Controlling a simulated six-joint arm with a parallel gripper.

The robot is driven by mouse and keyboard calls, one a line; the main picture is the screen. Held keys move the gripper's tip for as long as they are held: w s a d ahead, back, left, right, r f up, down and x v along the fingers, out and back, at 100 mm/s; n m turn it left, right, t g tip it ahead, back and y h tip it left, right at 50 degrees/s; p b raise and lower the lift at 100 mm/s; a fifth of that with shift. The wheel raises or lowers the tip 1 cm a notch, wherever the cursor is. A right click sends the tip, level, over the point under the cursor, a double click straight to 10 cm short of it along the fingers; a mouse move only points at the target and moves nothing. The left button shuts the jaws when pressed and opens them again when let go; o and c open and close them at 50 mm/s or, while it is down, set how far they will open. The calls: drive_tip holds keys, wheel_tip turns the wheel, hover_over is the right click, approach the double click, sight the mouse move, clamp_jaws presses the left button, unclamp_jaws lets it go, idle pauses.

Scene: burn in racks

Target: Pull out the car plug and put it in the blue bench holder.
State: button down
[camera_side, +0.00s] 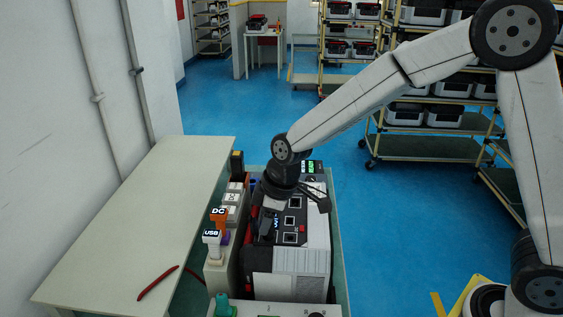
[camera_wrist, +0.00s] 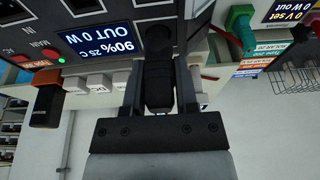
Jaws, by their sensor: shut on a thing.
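My gripper (camera_wrist: 158,105) is shut on a black plug (camera_wrist: 158,75), the car plug, with one finger on each side of it.
Left of the unit stand an orange DC plug (camera_side: 219,217), a USB-labelled piece (camera_side: 211,237), white blocks (camera_side: 234,198) and a black-orange piece (camera_side: 237,163). A green plug (camera_side: 222,303) is in front. The table (camera_side: 130,215) is mostly clear, with a red strip (camera_side: 157,283) near its front.

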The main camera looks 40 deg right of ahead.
drive_tip(key=shift+s+d+f, duration=0.1)
drive_tip(key=shift+s+f, duration=0.1)
idle(0.4)
drive_tip(key=shift+r, duration=0.3)
drive_tip(key=shift+w+r, duration=0.1)
drive_tip(key=shift+r, duration=1.15)
drive_tip(key=shift+r, duration=0.1)
